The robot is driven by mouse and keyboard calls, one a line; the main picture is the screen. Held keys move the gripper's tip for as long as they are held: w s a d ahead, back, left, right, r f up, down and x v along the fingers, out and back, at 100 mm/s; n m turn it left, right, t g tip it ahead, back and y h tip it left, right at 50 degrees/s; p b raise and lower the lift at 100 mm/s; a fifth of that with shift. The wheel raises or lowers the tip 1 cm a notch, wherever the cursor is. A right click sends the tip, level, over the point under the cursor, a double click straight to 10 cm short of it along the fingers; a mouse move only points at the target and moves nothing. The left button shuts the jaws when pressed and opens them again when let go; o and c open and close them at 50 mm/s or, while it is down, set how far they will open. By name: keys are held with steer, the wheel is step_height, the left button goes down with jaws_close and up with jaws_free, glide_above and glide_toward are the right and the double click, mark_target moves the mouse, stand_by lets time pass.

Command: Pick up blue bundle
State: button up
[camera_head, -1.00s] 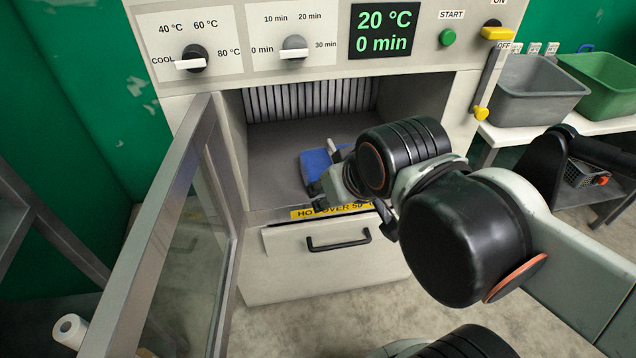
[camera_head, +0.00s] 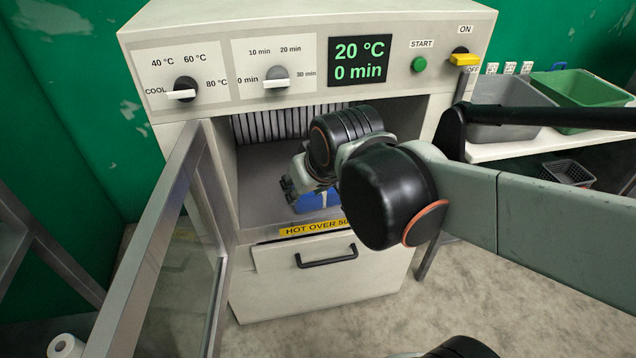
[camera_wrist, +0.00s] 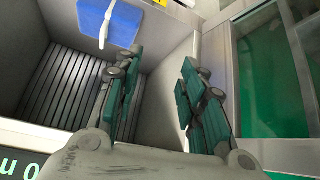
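The blue bundle (camera_head: 309,204) lies on the floor of the open dryer chamber, near its front edge. My wrist and arm hide part of it in the head view. In the wrist view the blue bundle (camera_wrist: 92,20), with a white tie around it, shows at the top left, beyond the left finger and outside the gap. My gripper (camera_head: 289,188) is inside the chamber, above the bundle and at its left in the head view. The wrist view shows my gripper (camera_wrist: 160,60) with its two dark green-padded fingers apart and nothing between them.
The glass door (camera_head: 165,250) stands open at the left of the chamber. A ribbed panel (camera_head: 270,125) forms the back wall. A yellow warning label (camera_head: 305,228) and a drawer (camera_head: 325,275) are below the opening. Grey (camera_head: 495,105) and green (camera_head: 580,88) tubs stand at right.

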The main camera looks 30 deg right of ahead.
steer(key=w+d+p, duration=0.4)
steer(key=w+d, duration=0.2)
steer(key=w, duration=0.4)
steer(key=w+d+f+m, duration=0.1)
steer(key=w+d+f, duration=0.2)
steer(key=f, duration=0.2)
steer(key=w+d+f+m+g, duration=0.1)
steer(key=w+d+f, duration=0.2)
steer(key=w+f, duration=0.1)
steer(key=w+d+f+m+h+p, duration=0.1)
steer(key=w+d+f, duration=0.3)
steer(key=f, duration=0.2)
steer(key=shift+w+d, duration=0.1)
steer(key=shift+w, duration=0.05)
steer(key=shift+b+x, duration=1.25)
steer(key=shift+x, duration=1.55)
steer(key=shift+w+r, duration=0.1)
steer(key=shift+r, duration=0.15)
jaws_close()
